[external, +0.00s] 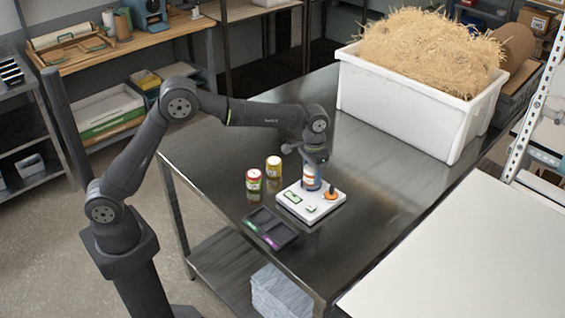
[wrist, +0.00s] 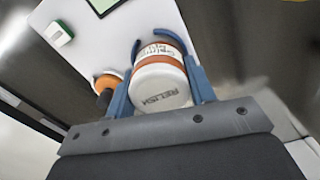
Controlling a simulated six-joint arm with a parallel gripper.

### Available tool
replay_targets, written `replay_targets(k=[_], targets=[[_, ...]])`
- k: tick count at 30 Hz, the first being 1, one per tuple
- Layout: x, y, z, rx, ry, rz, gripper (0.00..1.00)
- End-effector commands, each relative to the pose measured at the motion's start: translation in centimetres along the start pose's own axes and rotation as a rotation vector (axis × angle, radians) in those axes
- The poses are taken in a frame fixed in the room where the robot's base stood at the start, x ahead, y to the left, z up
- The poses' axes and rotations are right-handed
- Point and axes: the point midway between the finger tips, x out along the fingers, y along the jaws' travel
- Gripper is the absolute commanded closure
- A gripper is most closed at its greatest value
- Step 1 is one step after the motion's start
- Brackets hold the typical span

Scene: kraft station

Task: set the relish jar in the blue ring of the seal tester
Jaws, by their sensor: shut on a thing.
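The relish jar (wrist: 161,86), with a white lid marked RELISH and a white and orange-brown label, is between the two blue fingers of my gripper (wrist: 164,75). My gripper (external: 312,173) is shut on it, pointing down over the back part of the white seal tester (external: 296,208). Only a small part of the jar (external: 310,184) shows below the fingers in the external view. A blue curved piece (wrist: 178,40) shows beyond the jar in the wrist view, perhaps the blue ring. I cannot tell whether the jar rests inside the ring or just above it.
The tester has an orange knob (external: 331,195) beside the jar. A red-lidded jar (external: 253,180) and a yellow-lidded jar (external: 274,168) stand to the left. A dark tray (external: 282,240) lies in front. A white bin (external: 405,118) of straw stands at the back right.

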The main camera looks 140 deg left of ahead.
Motion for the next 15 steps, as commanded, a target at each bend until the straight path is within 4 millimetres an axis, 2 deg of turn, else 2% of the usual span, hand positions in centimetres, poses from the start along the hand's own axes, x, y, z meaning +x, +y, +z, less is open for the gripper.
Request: replay_targets(k=[15], targets=[[0.36,0.0,-0.01,0.0,0.001,0.0,0.79]])
